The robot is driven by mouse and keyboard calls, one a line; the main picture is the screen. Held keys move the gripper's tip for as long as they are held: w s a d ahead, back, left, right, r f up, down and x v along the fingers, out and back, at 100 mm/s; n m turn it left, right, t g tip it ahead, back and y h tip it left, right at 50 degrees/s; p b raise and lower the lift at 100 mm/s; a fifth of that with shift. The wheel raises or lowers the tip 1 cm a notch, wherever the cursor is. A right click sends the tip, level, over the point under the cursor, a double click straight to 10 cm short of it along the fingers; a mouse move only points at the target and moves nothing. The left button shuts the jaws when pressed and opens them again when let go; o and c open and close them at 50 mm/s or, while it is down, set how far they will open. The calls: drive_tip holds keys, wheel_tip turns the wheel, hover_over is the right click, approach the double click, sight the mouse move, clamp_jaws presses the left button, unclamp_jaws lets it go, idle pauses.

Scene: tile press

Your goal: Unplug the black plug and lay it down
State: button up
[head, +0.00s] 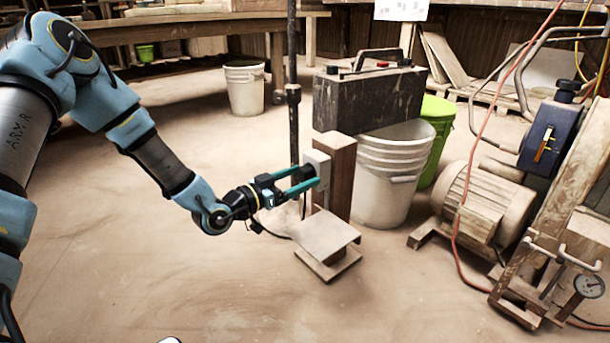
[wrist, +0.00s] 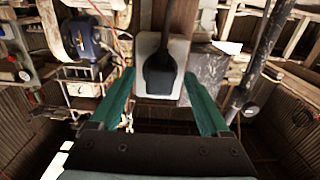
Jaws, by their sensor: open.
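The black plug (wrist: 160,75) sits at the light grey socket box (wrist: 179,52), in the middle of the wrist view, with its dark cord running up out of the picture. In the head view the socket box (head: 318,166) is fixed to a brown wooden post (head: 340,170), and the plug (head: 306,172) is partly hidden by the fingers. My gripper (head: 302,184) is open, its two green fingers reaching toward the box. In the wrist view the fingers (wrist: 165,92) stand on either side of the plug, apart from it. I cannot tell whether the fingertips touch the box.
A low wooden platform (head: 322,235) stands on the floor below the socket. A black upright pole (head: 294,120) rises close behind my gripper. A white bucket (head: 385,190), a dark case (head: 368,100) and a motor (head: 485,200) stand to the right. The floor at the front is clear.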

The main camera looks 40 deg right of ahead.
idle(0.4)
clamp_jaws()
idle(0.5)
drive_tip(key=shift+a, duration=0.15)
idle(0.3)
drive_tip(key=shift+w+a+p, duration=0.2)
drive_tip(key=shift+a+p, duration=0.35)
drive_tip(key=shift+a, duration=2.3)
